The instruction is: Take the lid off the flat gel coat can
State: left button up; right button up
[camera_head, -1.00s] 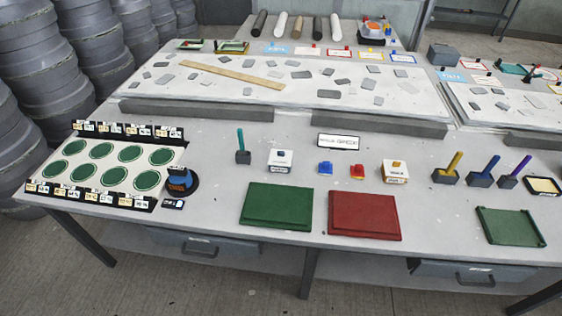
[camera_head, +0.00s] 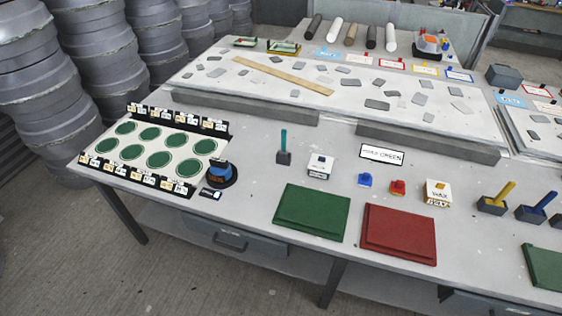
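I cannot tell for certain which thing is the flat gel coat can, as most labels are too small to read. A round black holder with a blue top (camera_head: 222,174) stands at the right end of the board with green discs. Neither of my grippers is in view.
A green panel (camera_head: 312,212) and a red panel (camera_head: 399,234) lie near the table's front edge. The disc board (camera_head: 125,168) fills the table's left end. Upright tools stand in dark blocks (camera_head: 284,158). A sign (camera_head: 382,154) stands behind. A raised white slab (camera_head: 300,92) spans the back.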

aim_at(321, 163)
jog(key=u, duration=1.2)
jog(key=i, duration=1.45)
jog(key=z, duration=1.9)
